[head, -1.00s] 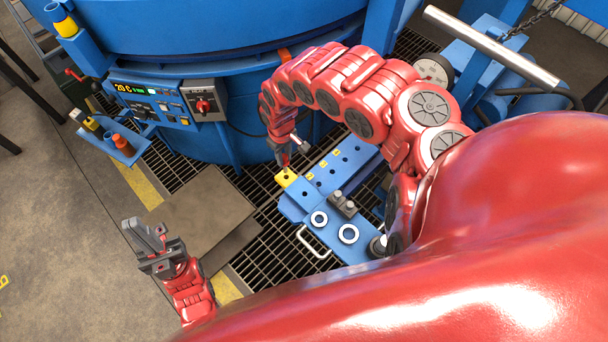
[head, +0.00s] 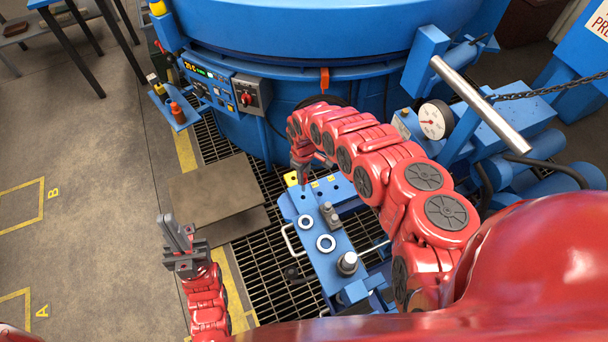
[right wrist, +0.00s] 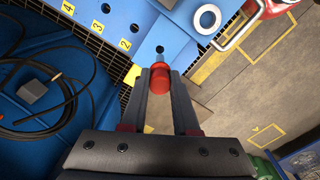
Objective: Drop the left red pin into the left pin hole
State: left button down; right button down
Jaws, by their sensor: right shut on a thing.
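My right gripper (right wrist: 158,100) is shut on a red pin (right wrist: 159,82), seen between its two fingers in the right wrist view. A dark round hole (right wrist: 160,49) in the blue plate shows just beyond the pin, which appears apart from it. The pin is hidden there. My left gripper (head: 182,240) is raised to the left of the fixture, away from it. Its finger gap is unclear.
Numbered holes line a blue strip (right wrist: 95,12). The blue furnace (head: 300,65) stands behind. A brown plate (head: 215,200) lies left, with open floor beyond.

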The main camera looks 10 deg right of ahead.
jog(key=shift+w+a+f+b, duration=0.2)
jog(key=shift+f+b, duration=0.15)
jog(key=shift+f, duration=0.2)
jog(key=shift+d+f+b, duration=0.15)
jog(key=shift+f+b, duration=4)
jog(key=shift+f, duration=0.65)
jog(key=c, duration=0.6)
grip_release()
jog(key=shift+r, duration=0.1)
notch_tip(320, 180, up, 17)
jog(key=shift+s+r+p, duration=0.1)
jog(key=shift+r+p, duration=0.05)
jog(key=shift+p, duration=0.8)
